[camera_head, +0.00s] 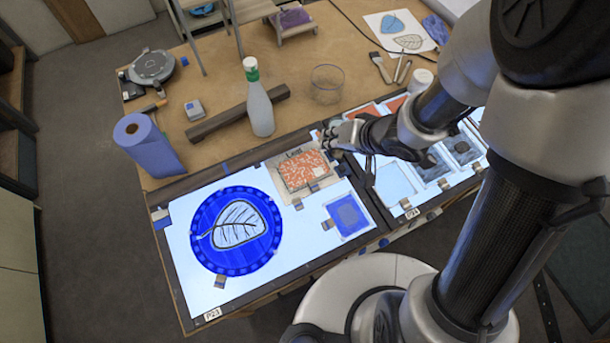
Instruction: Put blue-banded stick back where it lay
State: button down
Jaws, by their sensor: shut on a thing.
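My gripper (332,136) is at the middle of the picture, low over the back edge of the light table, just right of the orange-patterned glass piece (303,171). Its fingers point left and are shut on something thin. I cannot make out a blue band there; the fingers and the small scale hide most of what is held. A flat brush (380,67) and a couple of thin tools (402,70) lie side by side at the back right of the wooden table. None of them shows a clear blue band.
A green-capped bottle (259,105) and a glass beaker (327,84) stand behind my gripper, beside a dark wooden bar (215,122). A blue paper roll (149,146) stands left. A blue disc with a leaf (205,220) lies on the lit panel (185,285).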

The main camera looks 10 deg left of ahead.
jog(key=shift+n+t+b, duration=0.3)
jog(key=shift+b, duration=0.3)
jog(key=shift+f+b, duration=0.3)
jog(key=shift+b, duration=0.85)
jog(key=n+t+b, duration=0.1)
jog(key=b, duration=0.3)
jog(key=shift+a, duration=0.1)
jog(key=b, duration=0.3)
jog(key=shift+b, duration=0.3)
jog(key=n+t+b, duration=0.1)
jog(key=b, duration=0.2)
jog(key=shift+b, duration=0.35)
jog(key=shift+r+n+t+y+b, duration=0.2)
jog(key=shift+n+t+y+b, duration=0.2)
jog(key=shift+b, duration=0.55)
